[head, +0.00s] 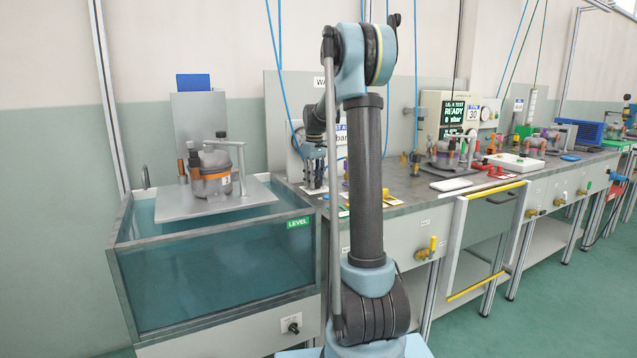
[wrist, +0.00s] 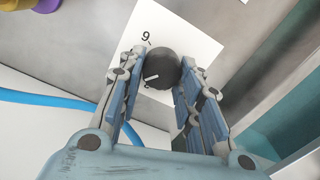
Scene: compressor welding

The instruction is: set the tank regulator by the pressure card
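In the wrist view a dark round knob (wrist: 162,68) with a white pointer mark sits on a white dial plate (wrist: 190,30) marked 9. My gripper (wrist: 162,62) has one finger on each side of the knob; whether both pads touch it is unclear. In the head view my gripper (head: 315,166) points down at the bench's left end, and the knob is not distinguishable there. A white card with a blue header and "bar" (head: 341,138) stands behind my arm, which hides most of it, including the number.
A water tank (head: 210,262) with a compressor (head: 211,178) on its platform stands left of my gripper. A screen reading READY 0 bar (head: 453,112) stands farther right, near another compressor (head: 445,152). A blue hose (wrist: 50,102) runs near the gripper.

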